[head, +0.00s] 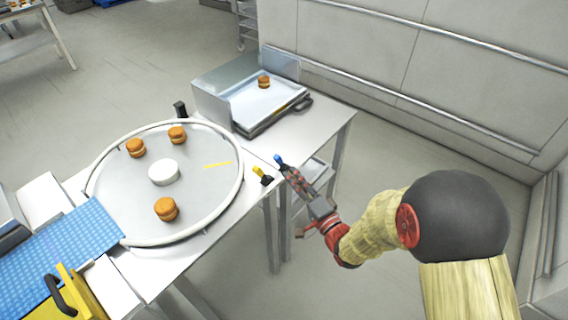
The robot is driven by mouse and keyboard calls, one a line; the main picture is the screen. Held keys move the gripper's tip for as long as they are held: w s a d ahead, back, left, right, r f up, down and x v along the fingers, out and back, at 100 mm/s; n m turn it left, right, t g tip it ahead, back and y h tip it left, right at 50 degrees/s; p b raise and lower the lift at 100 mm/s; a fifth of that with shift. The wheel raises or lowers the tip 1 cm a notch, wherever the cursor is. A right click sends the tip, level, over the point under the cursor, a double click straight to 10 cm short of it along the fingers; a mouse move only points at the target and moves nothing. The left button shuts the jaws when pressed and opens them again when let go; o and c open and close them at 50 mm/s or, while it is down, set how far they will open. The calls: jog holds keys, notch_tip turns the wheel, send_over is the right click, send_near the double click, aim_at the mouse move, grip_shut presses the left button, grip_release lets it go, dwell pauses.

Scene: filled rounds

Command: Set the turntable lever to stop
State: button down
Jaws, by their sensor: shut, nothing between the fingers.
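The turntable (205,208) is a round grey plate with a white rim, a white hub and a yellow line on it. A small yellow-tipped lever (259,172) stands on a dark base at the table edge, right of the turntable. A blue-tipped part (278,159) stands just right of it, close to my fingertips; I cannot tell which of the two is the turntable's lever, nor any stop marking. My gripper (287,170) is shut and empty at the table's right edge, beside the blue tip. I cannot tell whether they touch.
Filled rounds sit on the turntable, at its upper left (136,147), top (177,134) and bottom (166,209). A blue belt (70,246) and yellow housing (85,291) are at lower left.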

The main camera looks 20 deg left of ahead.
jog(key=shift+v, duration=1.1)
